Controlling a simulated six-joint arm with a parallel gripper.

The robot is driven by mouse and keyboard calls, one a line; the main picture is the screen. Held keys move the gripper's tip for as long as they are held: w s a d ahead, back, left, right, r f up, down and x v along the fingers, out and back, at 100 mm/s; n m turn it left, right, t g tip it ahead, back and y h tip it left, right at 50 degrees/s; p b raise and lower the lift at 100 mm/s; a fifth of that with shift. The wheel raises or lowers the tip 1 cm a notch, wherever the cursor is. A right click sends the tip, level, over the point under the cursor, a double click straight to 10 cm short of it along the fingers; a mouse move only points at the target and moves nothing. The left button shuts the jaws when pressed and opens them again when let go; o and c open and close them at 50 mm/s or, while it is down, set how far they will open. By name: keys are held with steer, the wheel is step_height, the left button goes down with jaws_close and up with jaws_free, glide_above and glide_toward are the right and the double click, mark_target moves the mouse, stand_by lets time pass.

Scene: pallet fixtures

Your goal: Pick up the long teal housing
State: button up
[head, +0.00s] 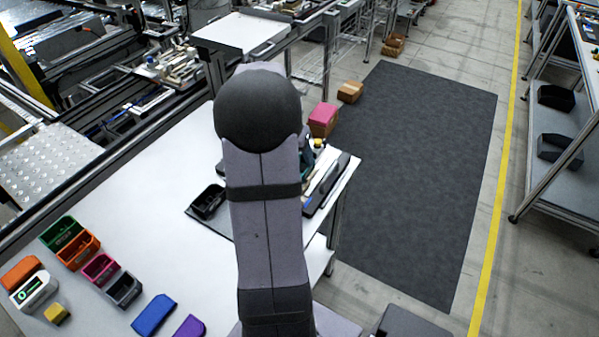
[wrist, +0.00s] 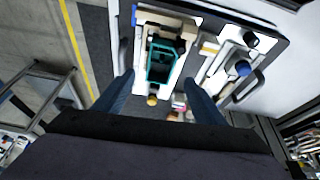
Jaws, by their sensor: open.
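The teal housing (wrist: 160,64) shows in the wrist view as an open, box-like part with a dark inside. It sits in a pale fixture (wrist: 181,24) on the table. My gripper (wrist: 159,77) is open, its two blue-grey fingers spread to the left and right of the housing. No contact shows, and I cannot tell the height gap. In the head view my arm hides most of the gripper and the housing.
A black bin (head: 208,202) stands left of my arm. A dark bar-shaped fixture (head: 327,185) lies along the table's right edge. Several coloured bins and blocks, including a green bin (head: 62,233) and a blue block (head: 154,315), stand at the front left. The white tabletop (head: 150,200) between is clear.

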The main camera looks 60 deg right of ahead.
steer(key=shift+m, duration=0.4)
steer(key=shift+p+x, duration=1.6)
steer(key=shift+x, duration=2.1)
steer(key=shift+a, duration=0.1)
steer(key=c, duration=1.2)
